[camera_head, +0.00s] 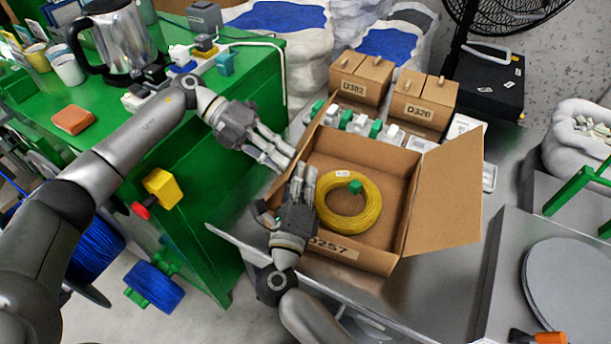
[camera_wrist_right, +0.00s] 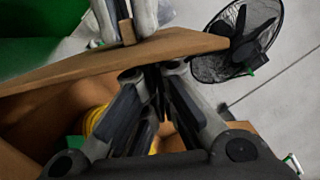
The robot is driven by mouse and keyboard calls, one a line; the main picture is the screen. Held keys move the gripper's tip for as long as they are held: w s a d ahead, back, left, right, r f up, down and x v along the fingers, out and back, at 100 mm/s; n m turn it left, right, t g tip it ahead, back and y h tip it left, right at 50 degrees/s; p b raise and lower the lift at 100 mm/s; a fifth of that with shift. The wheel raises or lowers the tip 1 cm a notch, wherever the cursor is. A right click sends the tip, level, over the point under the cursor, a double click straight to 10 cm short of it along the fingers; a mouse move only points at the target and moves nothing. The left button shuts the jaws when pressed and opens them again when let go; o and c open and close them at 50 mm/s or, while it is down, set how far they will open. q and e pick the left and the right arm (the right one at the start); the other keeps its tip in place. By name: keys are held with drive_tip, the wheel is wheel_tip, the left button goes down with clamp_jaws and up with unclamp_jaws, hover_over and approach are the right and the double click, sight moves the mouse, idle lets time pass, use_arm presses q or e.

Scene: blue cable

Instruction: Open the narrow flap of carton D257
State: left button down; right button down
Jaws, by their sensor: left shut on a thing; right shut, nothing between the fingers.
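Carton D257 (camera_head: 337,247) stands on the grey table with its top open. A wide flap (camera_head: 447,190) hangs out to its right, and another cardboard flap (camera_head: 318,125) stands up along its left side. Inside lies a yellow cable coil (camera_head: 348,216) with a green clip and a white label. My left gripper (camera_head: 285,160) is shut on the left-side flap; its fingers also show on that board's edge in the right wrist view (camera_wrist_right: 127,32). My right gripper (camera_head: 303,172) is shut and empty beside the flap, over the carton's left part; its fingertips show in the wrist view (camera_wrist_right: 158,75).
Small cartons D302 (camera_head: 360,82) and D320 (camera_head: 422,103) stand behind, by a row of green and white parts (camera_head: 358,124). A green bench (camera_head: 215,170) with a kettle (camera_head: 122,42) is at left. A grey round plate (camera_head: 575,285) is at right.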

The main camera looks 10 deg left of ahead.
use_arm(q)
drive_tip(key=shift+s+d, duration=0.15)
drive_tip(key=shift+d, duration=0.15)
use_arm(e)
drive_tip(key=shift+a+r, duration=0.35)
drive_tip(key=shift+a, duration=0.05)
use_arm(q)
drive_tip(key=c, duration=1.5)
unclamp_jaws()
drive_tip(key=shift+d+f, duration=0.1)
use_arm(e)
drive_tip(key=shift+s+r, duration=0.1)
use_arm(q)
drive_tip(key=shift+f, duration=0.1)
